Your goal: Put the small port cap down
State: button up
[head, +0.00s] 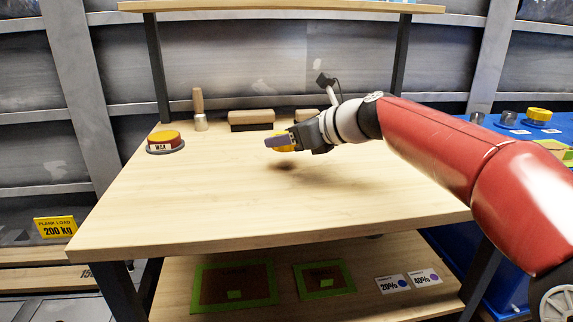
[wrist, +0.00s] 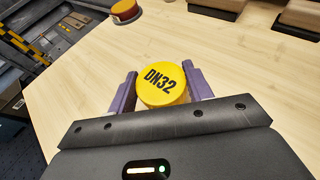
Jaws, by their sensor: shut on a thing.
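The small port cap (wrist: 162,86) is a round yellow cap marked DN32. In the wrist view it sits between the two purple fingers of my gripper (wrist: 163,92), which is shut on it. In the head view my gripper (head: 281,141) is over the middle of the wooden table (head: 200,205), with a bit of the yellow cap (head: 285,149) showing below the fingers. A dark shadow lies on the wood beneath, apart from the cap, so it is held above the surface.
A brush (head: 199,110) and a wood-topped block (head: 251,119) stand at the back. More caps (head: 538,115) sit on a blue surface at right. The table's front and middle are clear. A shelf (head: 404,14) spans above.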

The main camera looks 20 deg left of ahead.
aim_at(286, 168)
jog(key=shift+f+b, duration=0.65)
jog(key=shift+f, duration=1.65)
jog(key=shift+f, duration=0.15)
jog(key=o, duration=1)
